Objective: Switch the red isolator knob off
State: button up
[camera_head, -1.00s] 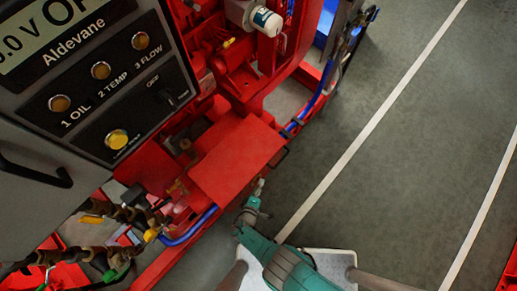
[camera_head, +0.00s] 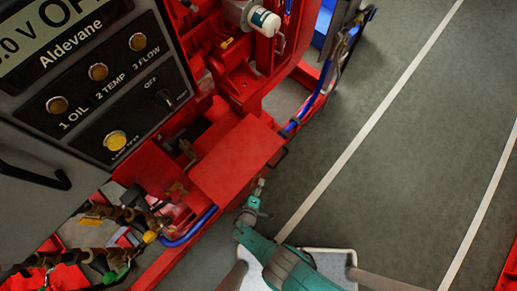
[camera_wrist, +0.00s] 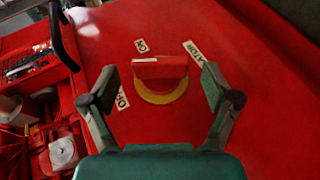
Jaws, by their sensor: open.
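The red isolator knob (camera_wrist: 160,68) shows in the wrist view as a thick bar lying level in the picture, with a white mark along its top edge. It sits on a yellow disc (camera_wrist: 160,97) on a red panel. An "ON" label (camera_wrist: 141,46) is above it and a partly hidden "OFF" label (camera_wrist: 122,99) is at its lower left. My gripper (camera_wrist: 159,82) is open, with one finger on each side of the knob and gaps between. In the head view my gripper (camera_head: 256,197) is beside the red box (camera_head: 238,160); the knob is hidden there.
A grey control panel (camera_head: 92,85) with lamps and a black switch stands at the upper left. Blue hoses (camera_head: 190,230) and a valve manifold (camera_head: 105,225) are left of my arm. A black handle (camera_wrist: 62,38) shows in the wrist view.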

jog(key=shift+r, duration=0.15)
notch_tip(320, 180, up, 10)
dwell(1.0)
jog(key=shift+f, duration=0.2)
